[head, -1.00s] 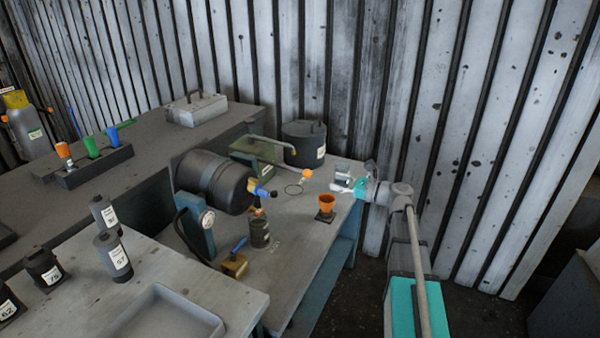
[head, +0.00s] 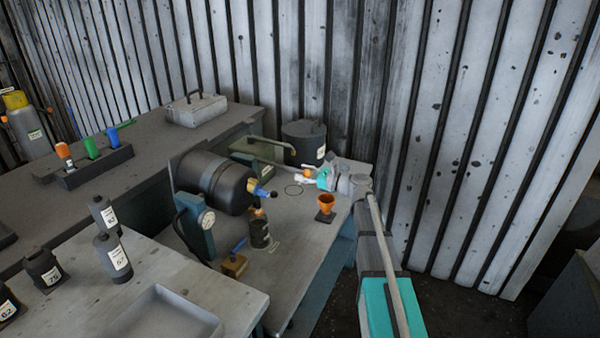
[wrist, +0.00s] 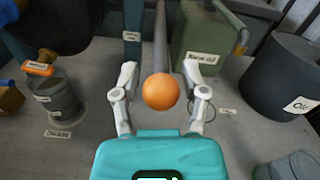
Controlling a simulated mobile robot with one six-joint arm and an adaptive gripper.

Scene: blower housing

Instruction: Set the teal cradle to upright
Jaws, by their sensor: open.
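The teal cradle (head: 196,228) is the blue-teal stand with a round gauge, holding a dark drum (head: 215,180) that lies on its side, roughly level. A teal post of it seems to show in the wrist view (wrist: 133,25). An orange ball knob (wrist: 160,91) on a grey bar (wrist: 160,40) sits between my fingers in the wrist view; the bar's far end is out of view. The knob also shows in the head view (head: 308,173), partly hidden by my gripper (head: 302,179). My gripper (wrist: 160,72) is open, one finger each side of the bar; contact cannot be told.
A green waste oil box (wrist: 205,45) and dark oil pot (head: 305,140) stand behind. An orange funnel cup (head: 326,203) stands near the bench's right edge.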

